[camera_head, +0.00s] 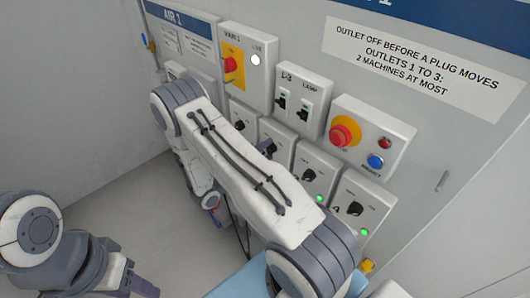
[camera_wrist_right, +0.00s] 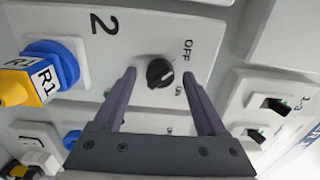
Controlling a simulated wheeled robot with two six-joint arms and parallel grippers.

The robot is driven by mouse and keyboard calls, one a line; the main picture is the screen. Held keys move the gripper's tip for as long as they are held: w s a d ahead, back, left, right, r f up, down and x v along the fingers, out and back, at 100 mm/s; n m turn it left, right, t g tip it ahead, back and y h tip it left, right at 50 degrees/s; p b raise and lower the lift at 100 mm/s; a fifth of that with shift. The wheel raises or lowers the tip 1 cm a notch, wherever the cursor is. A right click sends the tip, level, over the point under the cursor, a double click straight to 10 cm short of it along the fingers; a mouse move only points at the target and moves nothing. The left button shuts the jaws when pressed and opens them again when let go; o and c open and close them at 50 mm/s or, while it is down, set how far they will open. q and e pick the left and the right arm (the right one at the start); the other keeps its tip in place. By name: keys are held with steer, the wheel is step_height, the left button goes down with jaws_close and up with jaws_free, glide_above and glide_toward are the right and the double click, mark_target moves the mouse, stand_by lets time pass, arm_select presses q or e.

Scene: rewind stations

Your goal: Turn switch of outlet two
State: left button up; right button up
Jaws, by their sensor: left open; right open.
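The outlet two panel (camera_wrist_right: 140,40) is a white box marked "2" in the right wrist view, with "OFF" printed beside its black rotary switch (camera_wrist_right: 160,72). My right gripper (camera_wrist_right: 158,76) is open, with one purple finger on each side of the switch. I cannot tell whether the fingers touch it. The switch carries a small light mark, but its exact setting is hard to read. In the head view my right arm hides most of this panel. My left gripper (camera_head: 130,280) is open and empty at the lower left, away from the wall.
A blue plug with a yellow part labelled R1 (camera_wrist_right: 40,75) sits beside the switch. Other outlets (camera_head: 357,205) show green lamps. A red button (camera_head: 342,134), a blue button (camera_head: 375,161), a 1-3 breaker box (camera_head: 300,97) and a red-yellow main switch (camera_head: 231,65) are above.

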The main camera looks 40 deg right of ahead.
steer(key=a+b, duration=0.4)
steer(key=a, duration=0.6)
steer(key=shift+s+a, duration=0.25)
steer(key=shift+s, duration=0.15)
